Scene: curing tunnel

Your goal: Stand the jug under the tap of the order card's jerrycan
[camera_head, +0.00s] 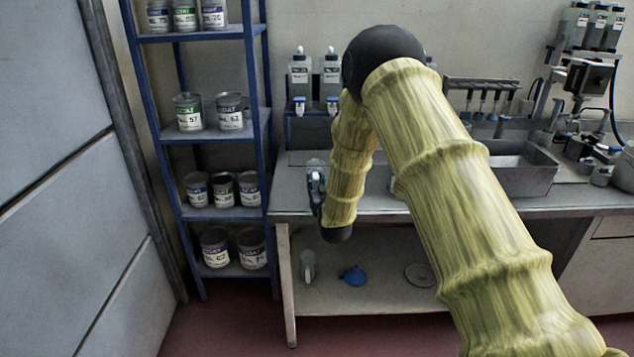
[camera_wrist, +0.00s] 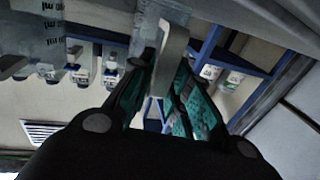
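My gripper (camera_head: 316,190) is over the left end of the bench, partly hidden by my own arm. In the wrist view my gripper's green-padded fingers (camera_wrist: 166,75) are closed around the pale handle of a clear jug (camera_wrist: 172,55). Only a small clear part of the jug (camera_head: 315,166) shows in the head view. Two grey jerrycans, a left one (camera_head: 300,72) and a right one (camera_head: 331,72), stand behind with blue taps low in front. Their label text is too small to read. My arm may hide more jerrycans. I cannot make out the order card.
A blue shelf rack (camera_head: 200,215) with several paint cans stands left of the bench (camera_head: 285,205). A metal sink or tray (camera_head: 527,180) and lab equipment (camera_head: 580,80) are at right. A blue funnel (camera_head: 353,276) and a pale container (camera_head: 307,264) are on the lower shelf.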

